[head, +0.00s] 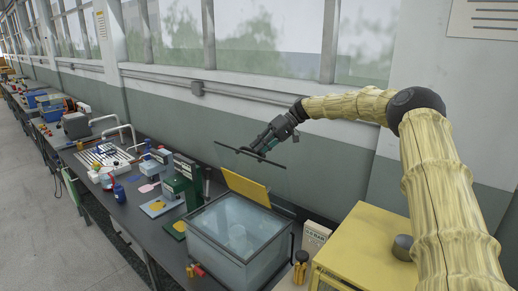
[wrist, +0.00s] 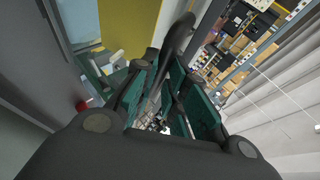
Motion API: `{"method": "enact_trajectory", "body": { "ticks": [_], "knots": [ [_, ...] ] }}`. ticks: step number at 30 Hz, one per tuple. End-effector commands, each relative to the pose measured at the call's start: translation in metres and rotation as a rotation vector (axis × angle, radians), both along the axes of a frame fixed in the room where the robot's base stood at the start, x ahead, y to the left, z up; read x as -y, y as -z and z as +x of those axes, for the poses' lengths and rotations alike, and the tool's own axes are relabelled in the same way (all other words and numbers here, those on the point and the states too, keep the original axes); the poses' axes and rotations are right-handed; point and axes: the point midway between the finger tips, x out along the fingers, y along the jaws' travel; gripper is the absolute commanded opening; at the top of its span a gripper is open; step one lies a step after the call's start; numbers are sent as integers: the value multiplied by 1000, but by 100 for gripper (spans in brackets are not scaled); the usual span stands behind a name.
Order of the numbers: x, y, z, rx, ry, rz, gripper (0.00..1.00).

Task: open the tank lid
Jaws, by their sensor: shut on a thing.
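The tank (head: 205,246) is a clear, grey-rimmed box on the bench. A yellow panel, apparently its lid (head: 246,188), stands tilted up along the tank's far edge; a yellow panel (wrist: 130,28) also fills part of the wrist view. My gripper (head: 258,148) is above and behind the panel, shut on a thin dark bar (head: 228,147). In the wrist view the dark bar (wrist: 178,35) runs up from between my fingers (wrist: 165,72). I cannot tell whether the bar joins the yellow panel.
A yellow cabinet (head: 365,248) stands right of the tank, close under my arm. Green machines (head: 184,182) stand left of the tank, with small tools farther along the bench. The wall and windows are behind my gripper. The floor (head: 40,220) at left looks clear.

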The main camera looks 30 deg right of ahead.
Motion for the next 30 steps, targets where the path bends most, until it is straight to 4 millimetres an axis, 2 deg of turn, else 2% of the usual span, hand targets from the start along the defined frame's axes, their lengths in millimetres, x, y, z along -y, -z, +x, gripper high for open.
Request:
{"method": "enact_trajectory", "body": {
  "ticks": [1, 5, 6, 9, 22, 30],
  "knots": [
    [1, 6, -1, -6, -1, -4, 0],
    [1, 6, -1, -7, -1, -5, 0],
    [1, 6, -1, -7, -1, -5, 19],
    [1, 6, -1, -6, -1, -4, 35],
    [8, -2, -2, -2, 2, -2, 35],
    [44, -25, -4, -2, 4, -2, 35]
  ]
}}
